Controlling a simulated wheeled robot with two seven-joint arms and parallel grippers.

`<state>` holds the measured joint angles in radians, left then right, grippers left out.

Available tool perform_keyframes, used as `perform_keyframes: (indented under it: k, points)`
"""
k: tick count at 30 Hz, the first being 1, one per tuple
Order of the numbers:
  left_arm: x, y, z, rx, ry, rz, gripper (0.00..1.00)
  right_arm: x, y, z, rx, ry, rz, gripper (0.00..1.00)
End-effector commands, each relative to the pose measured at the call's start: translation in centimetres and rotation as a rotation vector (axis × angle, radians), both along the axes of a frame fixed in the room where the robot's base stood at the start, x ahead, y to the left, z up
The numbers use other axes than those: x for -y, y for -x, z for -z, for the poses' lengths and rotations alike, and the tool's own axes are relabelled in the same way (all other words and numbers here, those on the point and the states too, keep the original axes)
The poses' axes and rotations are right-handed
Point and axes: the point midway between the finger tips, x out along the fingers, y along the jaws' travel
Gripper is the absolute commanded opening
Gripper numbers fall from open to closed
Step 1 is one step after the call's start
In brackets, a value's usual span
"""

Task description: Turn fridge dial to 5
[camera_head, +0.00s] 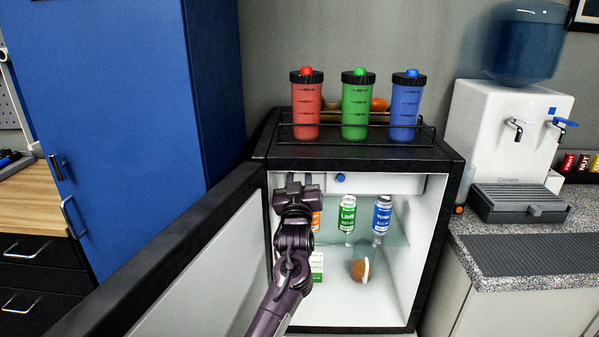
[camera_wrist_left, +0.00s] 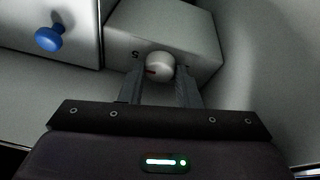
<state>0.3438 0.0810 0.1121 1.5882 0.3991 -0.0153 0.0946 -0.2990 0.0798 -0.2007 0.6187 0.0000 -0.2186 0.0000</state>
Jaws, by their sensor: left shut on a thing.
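The fridge (camera_head: 430,250) is open, its door (camera_head: 190,285) swung out to the left. In the left wrist view the dial (camera_wrist_left: 160,66) is a pale round knob with a red mark, on a grey housing (camera_wrist_left: 195,35) at the top of the interior. A digit that looks like a 5 is printed up and left of the knob; other marks are hidden or too dark. My left gripper (camera_head: 298,183) reaches into the upper left of the fridge. Its fingers (camera_wrist_left: 160,84) are shut on the dial, one on each side. The head view hides the dial behind the gripper. My right gripper is not in view.
A blue knob (camera_head: 340,177) is on the white freezer flap right of the gripper; it also shows in the left wrist view (camera_wrist_left: 49,38). Three shaker bottles (camera_head: 355,108) stand on top.

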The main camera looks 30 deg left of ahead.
Motion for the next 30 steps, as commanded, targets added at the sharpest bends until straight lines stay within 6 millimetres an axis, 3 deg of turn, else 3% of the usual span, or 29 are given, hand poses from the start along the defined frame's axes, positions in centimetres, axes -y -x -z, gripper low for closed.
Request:
perform_keyframes:
  k: [18, 19, 23, 30]
  points:
    - [-0.01, -0.01, -0.07, -0.027, -0.047, 0.001, 0.07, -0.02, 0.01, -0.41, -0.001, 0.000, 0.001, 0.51]
    - [-0.01, -0.01, -0.07, -0.027, -0.046, 0.002, 0.32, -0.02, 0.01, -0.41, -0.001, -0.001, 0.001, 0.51]
    - [-0.01, 0.00, -0.05, -0.027, -0.046, 0.001, 0.49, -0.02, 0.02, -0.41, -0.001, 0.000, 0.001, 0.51]
    - [-0.03, 0.02, -0.03, -0.026, -0.045, 0.000, 0.51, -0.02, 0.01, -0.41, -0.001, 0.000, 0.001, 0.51]
